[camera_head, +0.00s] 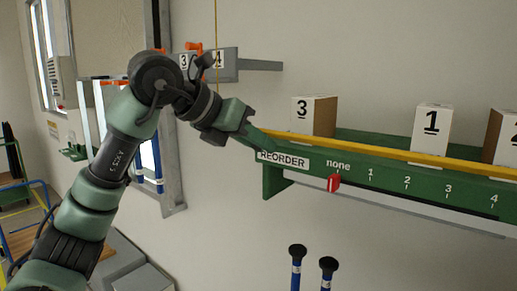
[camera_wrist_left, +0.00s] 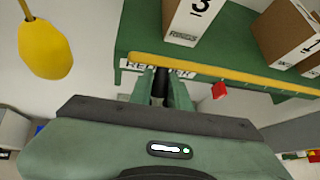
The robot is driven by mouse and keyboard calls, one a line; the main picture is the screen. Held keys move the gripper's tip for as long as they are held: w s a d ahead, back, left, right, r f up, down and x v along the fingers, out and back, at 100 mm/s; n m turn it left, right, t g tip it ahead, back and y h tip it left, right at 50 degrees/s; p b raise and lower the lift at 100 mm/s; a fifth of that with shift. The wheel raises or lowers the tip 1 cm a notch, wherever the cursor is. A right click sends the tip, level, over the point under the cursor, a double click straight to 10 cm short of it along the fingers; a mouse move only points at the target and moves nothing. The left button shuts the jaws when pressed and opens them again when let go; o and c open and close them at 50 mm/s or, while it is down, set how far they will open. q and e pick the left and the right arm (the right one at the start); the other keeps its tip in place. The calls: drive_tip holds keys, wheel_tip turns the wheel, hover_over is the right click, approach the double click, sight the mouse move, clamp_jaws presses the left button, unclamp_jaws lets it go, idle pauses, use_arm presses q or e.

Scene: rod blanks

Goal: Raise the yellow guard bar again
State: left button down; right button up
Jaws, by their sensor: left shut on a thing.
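The yellow guard bar (camera_head: 400,155) runs along the front of the green shelf, just in front of the boxes. It also shows in the left wrist view (camera_wrist_left: 230,73). My left gripper (camera_head: 262,138) is at the bar's left end, above the REORDER label. In the left wrist view its fingers (camera_wrist_left: 163,85) are shut around a short dark piece just below the bar's left end, seemingly the bar's grip; the exact contact is partly hidden. My right gripper is not in view.
Numbered boxes, 3 (camera_head: 322,115) and 1 (camera_head: 432,120), stand on the green shelf (camera_head: 277,180). A red slider (camera_head: 333,183) sits under "none". A yellow paddle (camera_wrist_left: 45,48) hangs at left in the wrist view. Two black-capped posts (camera_head: 297,252) stand below.

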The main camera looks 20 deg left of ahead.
sight(266, 129)
use_arm(q)
drive_tip(key=r+g, duration=0.1)
drive_tip(key=g+y, duration=0.1)
drive_tip(key=g, duration=0.1)
drive_tip(key=shift+w+d+r, duration=0.2)
drive_tip(key=shift+w+r, duration=0.2)
drive_tip(key=shift+w+d+r+n+g+y, duration=0.15)
drive_tip(key=shift+g+y, duration=0.1)
drive_tip(key=shift+g, duration=0.3)
drive_tip(key=shift+w+a+r+n+g+y, duration=0.15)
drive_tip(key=shift+g+y, duration=0.15)
drive_tip(key=shift+g, duration=0.3)
drive_tip(key=shift+w+d+r+n+g+y, duration=0.15)
drive_tip(key=shift+g+y, duration=0.1)
drive_tip(key=shift+g, duration=0.3)
drive_tip(key=shift+w+g, duration=0.1)
drive_tip(key=shift+g, duration=0.2)
drive_tip(key=c, duration=1.6)
unclamp_jaws()
drive_tip(key=shift+w+f, duration=0.1)
drive_tip(key=shift+d, duration=0.1)
